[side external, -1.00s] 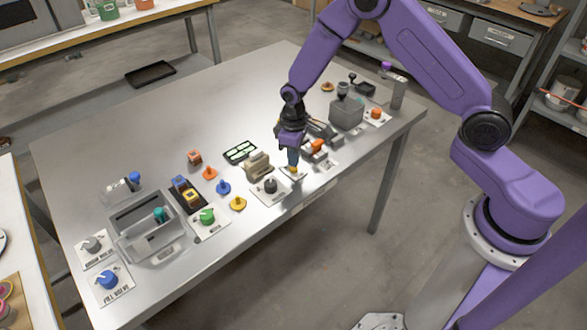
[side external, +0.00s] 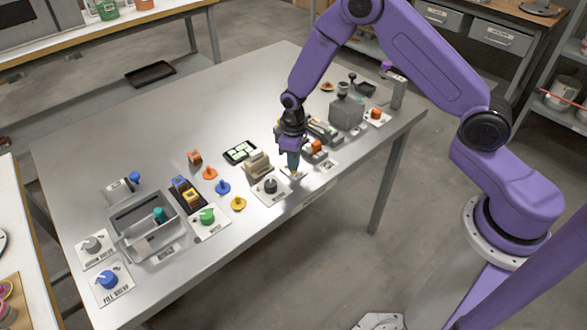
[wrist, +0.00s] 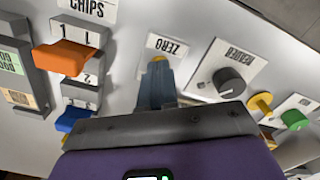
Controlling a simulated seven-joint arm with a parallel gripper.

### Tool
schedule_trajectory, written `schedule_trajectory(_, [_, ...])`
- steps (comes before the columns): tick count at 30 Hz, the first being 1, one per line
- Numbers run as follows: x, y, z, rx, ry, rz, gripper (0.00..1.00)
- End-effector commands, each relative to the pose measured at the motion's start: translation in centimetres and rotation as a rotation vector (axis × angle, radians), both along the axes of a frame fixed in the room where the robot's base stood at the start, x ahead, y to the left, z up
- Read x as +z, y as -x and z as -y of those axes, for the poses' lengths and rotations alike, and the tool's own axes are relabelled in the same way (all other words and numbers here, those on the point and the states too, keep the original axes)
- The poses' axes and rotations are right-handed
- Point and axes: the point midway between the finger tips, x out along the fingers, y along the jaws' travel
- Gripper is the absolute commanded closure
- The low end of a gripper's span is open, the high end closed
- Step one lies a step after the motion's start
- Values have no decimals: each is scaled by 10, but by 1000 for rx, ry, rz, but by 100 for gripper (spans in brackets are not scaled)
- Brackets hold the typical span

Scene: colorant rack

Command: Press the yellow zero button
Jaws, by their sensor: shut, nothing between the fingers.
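The yellow zero button (wrist: 158,59) shows as a small yellow patch on a white plate marked ZERO (wrist: 166,44) in the wrist view. My gripper (wrist: 157,72) is shut and empty, with its blue-grey fingertips right at the button and covering most of it. In the side view my gripper (side external: 293,168) points straight down over the yellow button (side external: 298,175) near the table's front edge. I cannot tell for sure whether the tips touch the button or press it down.
A dark knob on a white plate (wrist: 228,82) stands right of the button in the wrist view. An orange lever (wrist: 62,57) and a blue one (wrist: 73,119) are to the left. In the side view the back left of the table (side external: 110,130) is clear.

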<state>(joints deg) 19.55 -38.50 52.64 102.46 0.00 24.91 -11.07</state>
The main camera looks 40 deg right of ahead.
Motion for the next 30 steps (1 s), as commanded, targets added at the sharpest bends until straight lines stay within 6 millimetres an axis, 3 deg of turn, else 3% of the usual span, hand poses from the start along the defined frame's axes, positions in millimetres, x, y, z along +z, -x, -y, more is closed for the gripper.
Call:
schedule_trajectory(18, [16, 0, 0, 0, -1, 1, 100])
schedule_trajectory(30, [16, 0, 0, 0, 0, 0, 100])
